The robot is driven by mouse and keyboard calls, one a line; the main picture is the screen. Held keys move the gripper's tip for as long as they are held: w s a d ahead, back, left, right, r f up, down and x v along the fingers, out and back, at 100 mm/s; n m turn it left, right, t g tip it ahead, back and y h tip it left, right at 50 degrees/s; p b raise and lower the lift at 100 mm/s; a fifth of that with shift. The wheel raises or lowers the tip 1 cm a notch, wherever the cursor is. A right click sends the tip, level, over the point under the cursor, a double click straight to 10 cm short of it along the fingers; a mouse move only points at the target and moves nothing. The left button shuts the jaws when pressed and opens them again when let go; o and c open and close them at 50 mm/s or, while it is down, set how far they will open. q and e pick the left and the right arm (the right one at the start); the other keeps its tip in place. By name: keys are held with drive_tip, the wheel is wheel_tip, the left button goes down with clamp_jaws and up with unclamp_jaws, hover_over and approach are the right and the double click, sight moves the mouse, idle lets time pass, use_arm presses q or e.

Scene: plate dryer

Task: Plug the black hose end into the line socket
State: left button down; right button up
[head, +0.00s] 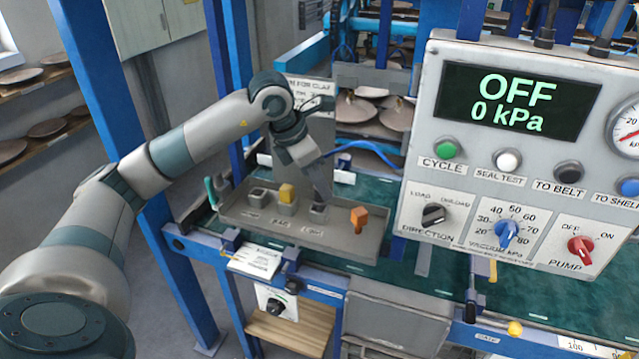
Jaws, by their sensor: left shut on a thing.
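My left gripper (318,184) points down at the grey tray (335,244) on the machine. It is shut on a dark piece, which I take to be the black hose end; the fingers hide most of it. Directly below is the rightmost of the grey socket blocks, apparently the line socket (317,214); its small label is hard to read. The dark tip is at or just over the block's top, and I cannot tell whether it is inside. A blue hose (365,146) curves behind the gripper. My right gripper is not in view.
The middle block (286,208) holds a yellow piece; the left block (257,198) looks empty. An orange piece (358,217) stands at the tray's right. The control panel (430,170), reading OFF and 0 kPa, closes off the right side. A blue post (110,110) stands behind my left arm.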

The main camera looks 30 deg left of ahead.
use_arm(q)
drive_tip(key=shift+f+b, duration=0.55)
drive_tip(key=shift+b, duration=0.1)
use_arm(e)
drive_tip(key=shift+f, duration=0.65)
use_arm(q)
drive_tip(key=c, duration=1.4)
unclamp_jaws()
drive_tip(key=shift+c, duration=0.2)
drive_tip(key=shift+r, duration=0.1)
drive_tip(key=shift+s+a+r+b, duration=0.2)
drive_tip(key=shift+r+b, duration=0.1)
drive_tip(key=shift+r, duration=0.3)
drive_tip(key=b+v, duration=0.3)
drive_tip(key=v, duration=1.3)
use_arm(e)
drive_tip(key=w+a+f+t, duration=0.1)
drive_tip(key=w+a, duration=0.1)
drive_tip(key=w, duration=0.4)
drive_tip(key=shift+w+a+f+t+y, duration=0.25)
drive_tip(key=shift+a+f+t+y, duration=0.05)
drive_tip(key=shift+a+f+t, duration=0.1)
